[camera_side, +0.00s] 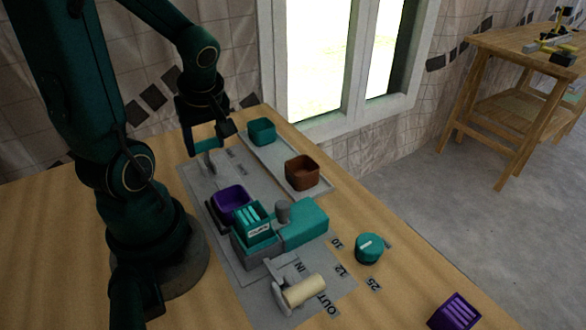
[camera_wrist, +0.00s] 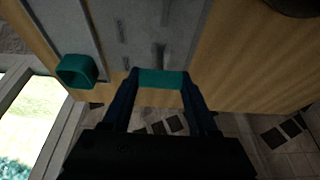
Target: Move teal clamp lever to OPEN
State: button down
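The teal clamp lever (camera_side: 207,145) stands at the far end of the grey panel, with its teal grip bar on top of a grey upright arm. In the wrist view the teal grip (camera_wrist: 162,78) spans the gap between my fingertips. My gripper (camera_side: 205,138) points down at the lever from above, with one finger at each end of the grip. It also shows in the wrist view (camera_wrist: 161,76), where both fingers appear to touch the grip. Markings on the panel beside the lever are too small to read.
A teal bin (camera_side: 262,132) and a brown bin (camera_side: 302,173) stand on a light strip right of the panel (camera_side: 228,173). A purple bin (camera_side: 233,199), a teal block fixture (camera_side: 304,222), a cream roller (camera_side: 304,290) and a teal knob (camera_side: 369,248) are nearer.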

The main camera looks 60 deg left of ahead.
jog(key=shift+a+r, duration=0.15)
jog(key=shift+a, duration=0.2)
jog(key=shift+a+r, duration=0.25)
jog(key=shift+a, duration=1.65)
jog(key=shift+a+f, duration=0.2)
jog(key=shift+a, duration=0.65)
jog(key=shift+a+f, duration=0.2)
jog(key=shift+a, duration=0.6)
jog(key=shift+a+f+h, duration=0.15)
jog(key=shift+a+h, duration=0.3)
jog(key=shift+h, duration=0.05)
